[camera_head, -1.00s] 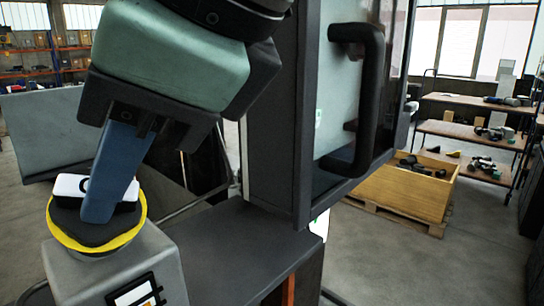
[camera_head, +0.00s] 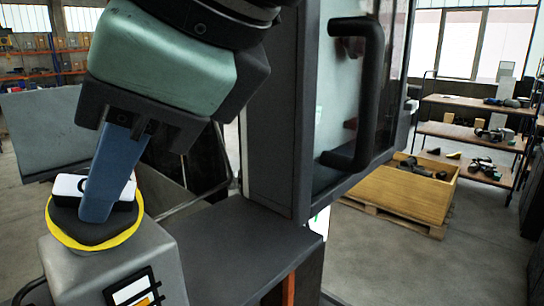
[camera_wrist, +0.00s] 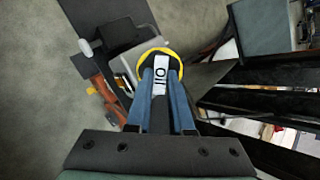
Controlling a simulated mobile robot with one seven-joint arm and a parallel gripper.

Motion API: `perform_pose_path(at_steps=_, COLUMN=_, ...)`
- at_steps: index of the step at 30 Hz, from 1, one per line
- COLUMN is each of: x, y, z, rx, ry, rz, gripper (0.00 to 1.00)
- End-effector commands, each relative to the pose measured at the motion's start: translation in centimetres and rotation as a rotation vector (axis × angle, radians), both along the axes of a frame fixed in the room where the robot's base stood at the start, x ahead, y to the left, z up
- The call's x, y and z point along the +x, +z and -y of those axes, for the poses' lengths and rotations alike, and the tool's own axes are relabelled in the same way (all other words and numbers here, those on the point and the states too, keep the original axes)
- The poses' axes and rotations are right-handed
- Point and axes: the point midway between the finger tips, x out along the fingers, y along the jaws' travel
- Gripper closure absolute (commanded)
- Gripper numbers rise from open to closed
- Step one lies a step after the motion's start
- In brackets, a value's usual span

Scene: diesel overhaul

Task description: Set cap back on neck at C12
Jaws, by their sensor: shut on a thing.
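The cap is dark with a white grip bar lettered "OIL" (camera_head: 70,186). It sits at the yellow-ringed neck (camera_head: 128,234) on top of a grey housing (camera_head: 70,268). My gripper (camera_head: 97,212) has its blue fingers shut on the cap's bar from above. In the wrist view the fingers (camera_wrist: 160,100) lie on both sides of the white "OIL" bar (camera_wrist: 160,76), with the yellow ring (camera_wrist: 178,64) around the far side. The cap looks level with the ring; its underside and the neck opening are hidden. No C12 label is readable.
A dark cabinet with a large black handle (camera_head: 366,95) stands close to the right of my arm. A dark ledge (camera_head: 235,255) lies beside the housing. A wooden crate (camera_head: 400,195) and shelves (camera_head: 465,135) stand farther right, with open floor between.

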Motion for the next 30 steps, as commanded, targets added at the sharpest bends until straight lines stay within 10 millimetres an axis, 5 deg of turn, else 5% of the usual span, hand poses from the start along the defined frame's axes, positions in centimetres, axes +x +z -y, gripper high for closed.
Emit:
perform_pose_path(at_steps=16, x=-0.03, y=-0.27, z=0.04, rx=-0.002, ry=-0.01, rz=-0.009, gripper=1.0)
perform_pose_path(at_steps=27, x=-0.17, y=-0.47, z=0.06, rx=0.099, ry=-0.247, rz=-0.141, gripper=1.0)
perform_pose_path(at_steps=28, x=-0.17, y=-0.4, z=0.04, rx=0.099, ry=-0.246, rz=-0.14, gripper=0.76)
perform_pose_path(at_steps=30, x=-0.18, y=-0.37, z=0.03, rx=0.098, ry=-0.243, rz=-0.14, gripper=0.64)
